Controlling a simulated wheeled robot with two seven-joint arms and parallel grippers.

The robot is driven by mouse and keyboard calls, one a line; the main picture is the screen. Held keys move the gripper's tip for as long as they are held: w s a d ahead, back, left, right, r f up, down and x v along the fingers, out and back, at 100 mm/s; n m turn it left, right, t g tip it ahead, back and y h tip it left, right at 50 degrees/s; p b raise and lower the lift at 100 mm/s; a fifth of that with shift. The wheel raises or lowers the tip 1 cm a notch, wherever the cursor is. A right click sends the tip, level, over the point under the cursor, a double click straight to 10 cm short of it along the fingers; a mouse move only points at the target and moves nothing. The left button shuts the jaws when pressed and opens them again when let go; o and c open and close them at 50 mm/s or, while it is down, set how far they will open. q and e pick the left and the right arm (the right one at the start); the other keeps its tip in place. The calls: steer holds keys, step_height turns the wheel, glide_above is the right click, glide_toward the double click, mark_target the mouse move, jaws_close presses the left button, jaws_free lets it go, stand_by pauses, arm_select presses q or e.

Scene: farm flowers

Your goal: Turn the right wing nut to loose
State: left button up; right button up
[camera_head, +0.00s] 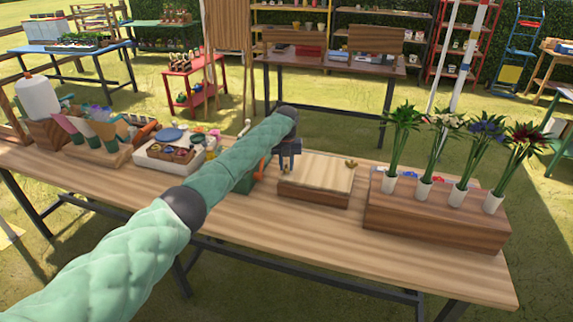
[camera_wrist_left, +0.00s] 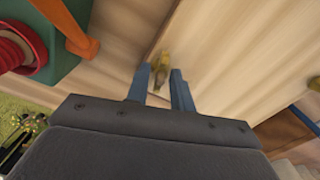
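A flower press with a pale wooden top (camera_head: 318,172) lies on the table. One brass wing nut (camera_head: 351,163) shows at its right side in the head view. My left gripper (camera_head: 289,163) points down at the press's left side. In the left wrist view its two blue fingers (camera_wrist_left: 160,88) are apart, and a brass wing nut (camera_wrist_left: 160,66) shows between and slightly beyond their tips. I cannot tell whether the fingers touch it. In the head view the gripper hides this nut. My right gripper is out of view.
A wooden planter (camera_head: 435,219) with several flowers in white pots stands right of the press. A green box (camera_wrist_left: 62,42) with a red spool (camera_wrist_left: 15,50) is close to the left gripper. A white tray (camera_head: 160,163) is further left. The table's front strip is clear.

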arm_select(q)
jaws_close()
